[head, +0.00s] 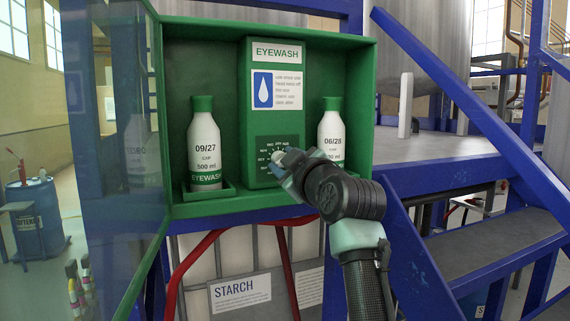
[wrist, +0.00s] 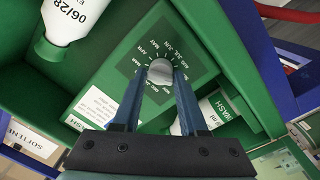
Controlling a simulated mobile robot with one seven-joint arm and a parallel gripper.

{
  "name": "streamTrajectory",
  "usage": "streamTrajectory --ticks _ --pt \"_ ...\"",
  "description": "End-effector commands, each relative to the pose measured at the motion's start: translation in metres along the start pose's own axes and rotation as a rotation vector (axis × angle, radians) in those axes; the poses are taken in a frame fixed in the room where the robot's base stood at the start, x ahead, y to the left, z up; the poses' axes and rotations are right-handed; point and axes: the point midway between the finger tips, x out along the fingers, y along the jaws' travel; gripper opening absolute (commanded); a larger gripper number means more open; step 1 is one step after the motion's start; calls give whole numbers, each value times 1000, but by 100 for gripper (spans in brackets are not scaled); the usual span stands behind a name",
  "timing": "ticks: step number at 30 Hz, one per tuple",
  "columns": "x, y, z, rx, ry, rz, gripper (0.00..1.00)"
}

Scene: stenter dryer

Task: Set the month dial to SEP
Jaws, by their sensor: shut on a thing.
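The month dial has a light grey round knob (wrist: 160,70) on a dark green plate (head: 265,146) with white month marks around it. The plate is low on the green eyewash station's middle panel. My gripper (wrist: 156,88) is shut on the knob, one blue-grey finger on each side. In the head view my gripper (head: 281,161) reaches the dial from the lower right and hides part of the plate. Marks such as MAR, APR, MAY and JUN can be read in the wrist view. I cannot tell which month the knob points to.
A white bottle marked 09/27 (head: 204,148) stands left of the dial and one marked 06/28 (head: 331,128) stands right, close to my arm. The cabinet's clear door (head: 112,130) stands open at the left. Blue stairs (head: 480,225) rise at the right.

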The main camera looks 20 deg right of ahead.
Motion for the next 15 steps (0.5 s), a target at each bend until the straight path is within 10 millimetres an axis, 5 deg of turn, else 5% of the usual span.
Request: streamTrajectory --ticks 5,6,9,15 --pt "1 -3 2 1 -4 -6 0" --pt "1 -3 2 2 -4 -6 49" --pt "1 -2 2 2 -4 -5 67" --pt "0 -1 1 2 -2 -3 68"
